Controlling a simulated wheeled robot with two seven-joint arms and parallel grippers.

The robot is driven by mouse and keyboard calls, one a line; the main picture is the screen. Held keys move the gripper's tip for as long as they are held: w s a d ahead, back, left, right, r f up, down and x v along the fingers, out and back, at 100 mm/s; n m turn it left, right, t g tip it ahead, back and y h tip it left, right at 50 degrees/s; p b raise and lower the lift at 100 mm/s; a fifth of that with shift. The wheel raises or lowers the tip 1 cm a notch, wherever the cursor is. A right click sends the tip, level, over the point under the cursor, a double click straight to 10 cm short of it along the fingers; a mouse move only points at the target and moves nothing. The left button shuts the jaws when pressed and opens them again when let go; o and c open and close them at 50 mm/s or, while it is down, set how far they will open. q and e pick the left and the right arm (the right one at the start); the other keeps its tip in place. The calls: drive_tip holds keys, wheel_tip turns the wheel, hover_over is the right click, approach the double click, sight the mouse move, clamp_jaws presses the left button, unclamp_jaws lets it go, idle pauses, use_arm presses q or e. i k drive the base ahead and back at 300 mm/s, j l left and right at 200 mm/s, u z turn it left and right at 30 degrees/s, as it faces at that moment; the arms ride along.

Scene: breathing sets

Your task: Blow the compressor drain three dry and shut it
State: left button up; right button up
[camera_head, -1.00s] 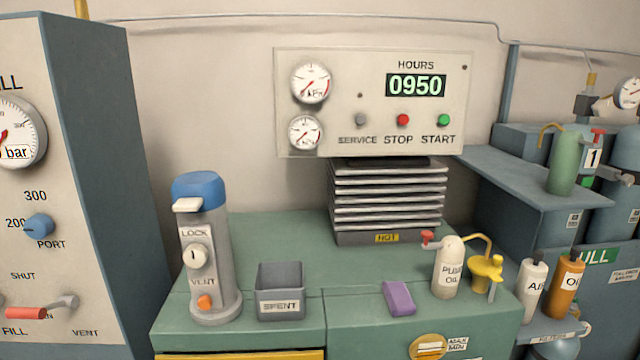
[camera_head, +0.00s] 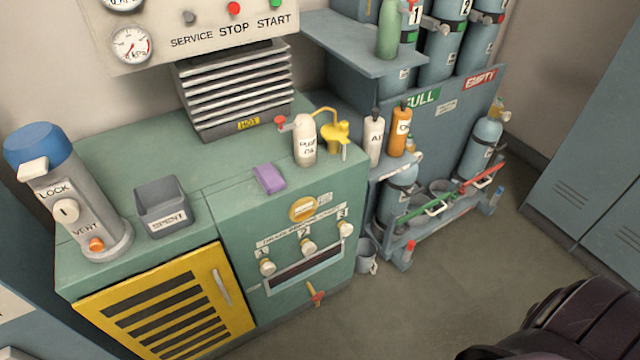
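The compressor's green cabinet (camera_head: 345,262) carries a row of three pale drain knobs on its front, numbered 1, 2 and 3. Drain three (camera_head: 346,229) is the rightmost knob, under its number 3. Drain two (camera_head: 308,247) and drain one (camera_head: 267,267) are to its left. A dark recessed slot (camera_head: 305,272) runs below the knobs. Whether drain three is open or wet is too small to tell. Neither of my grippers is in view; a dark part of my own body shows at the bottom right.
A red-orange handle (camera_head: 316,293) sticks out below the slot. A purple block (camera_head: 269,179), an oil bottle (camera_head: 304,140) and a grey SPENT bin (camera_head: 163,206) stand on top. A bottle rack (camera_head: 440,150) is at the right. The floor (camera_head: 400,300) in front is clear.

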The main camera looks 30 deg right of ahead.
sight(346, 229)
drive_tip(key=z, duration=1.05)
